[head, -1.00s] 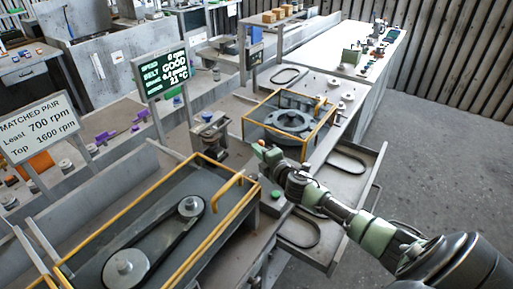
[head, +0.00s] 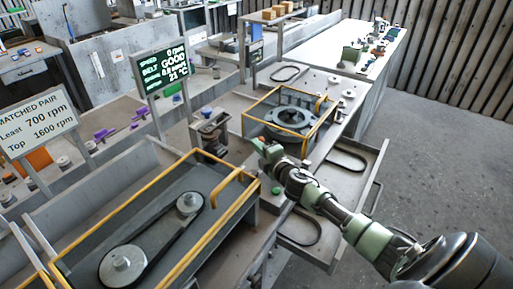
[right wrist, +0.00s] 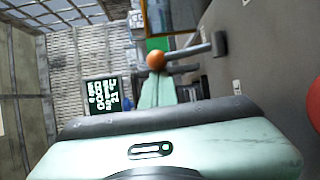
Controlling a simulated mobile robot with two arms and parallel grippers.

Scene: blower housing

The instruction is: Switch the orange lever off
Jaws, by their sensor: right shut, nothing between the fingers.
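The orange lever shows in the right wrist view as an orange ball knob (right wrist: 156,59) on a grey rod, which runs right to a dark mount (right wrist: 219,43). My right gripper (right wrist: 157,88) has pale green fingers, shut with nothing between them. In that view the fingertips lie just below the knob; I cannot tell if they touch it. In the head view my right gripper (head: 262,148) reaches in from the right, beside the bench's yellow-framed housings, and the lever cannot be made out there. My left gripper is out of view.
A yellow-railed belt housing (head: 190,270) lies left of my arm, and a yellow-framed blower housing (head: 292,118) beyond it. A display (head: 163,70) reads 0 rpm, belt GOOD. A red round thing (right wrist: 312,104) sits at the wrist view's right edge. Floor at right is clear.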

